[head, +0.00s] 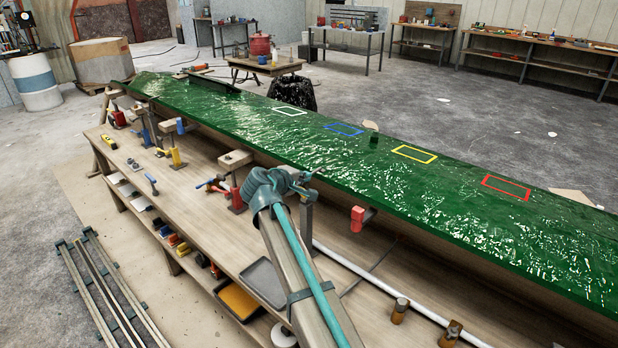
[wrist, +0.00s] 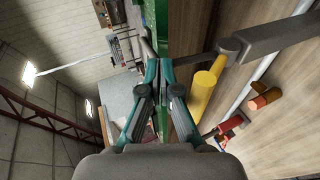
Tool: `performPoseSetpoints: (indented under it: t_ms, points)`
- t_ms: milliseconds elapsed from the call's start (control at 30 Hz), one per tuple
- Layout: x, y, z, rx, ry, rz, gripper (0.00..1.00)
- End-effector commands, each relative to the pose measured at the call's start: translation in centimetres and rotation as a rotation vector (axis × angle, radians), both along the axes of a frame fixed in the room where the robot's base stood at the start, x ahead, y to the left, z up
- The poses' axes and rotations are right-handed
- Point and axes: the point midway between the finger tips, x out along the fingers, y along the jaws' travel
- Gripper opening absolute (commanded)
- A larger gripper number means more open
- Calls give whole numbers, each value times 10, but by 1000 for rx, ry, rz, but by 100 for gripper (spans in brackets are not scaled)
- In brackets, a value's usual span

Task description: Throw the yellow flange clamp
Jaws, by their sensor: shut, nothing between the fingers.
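My gripper (wrist: 154,66) is shut and empty in the wrist view. In that view a yellow clamp handle (wrist: 205,92) is close on the right of the fingers, apart from them in the picture. A grey metal bar joins its upper end. In the head view my gripper (head: 302,180) is in front of the green hull's near edge, by a grey upright. A yellow handle (head: 177,157) shows farther left in the head view, well away from my gripper. I cannot tell whether it is the same clamp; my arm hides part of the bench.
The green hull (head: 330,150) runs along the wooden bench (head: 185,190). Red clamps (head: 237,200) and (head: 357,218) flank my gripper. A white pipe (head: 380,296) and brown cylinders (head: 399,311) lie nearer. A grey tray (head: 265,284) sits by the bench's front edge.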

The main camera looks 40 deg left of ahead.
Motion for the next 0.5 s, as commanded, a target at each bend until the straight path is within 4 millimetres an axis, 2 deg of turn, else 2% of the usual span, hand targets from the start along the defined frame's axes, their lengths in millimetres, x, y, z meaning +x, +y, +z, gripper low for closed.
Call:
performPoseSetpoints:
  t_ms: [500]
  points:
    - [-4, -2, 3, 1, -1, 0, 0]
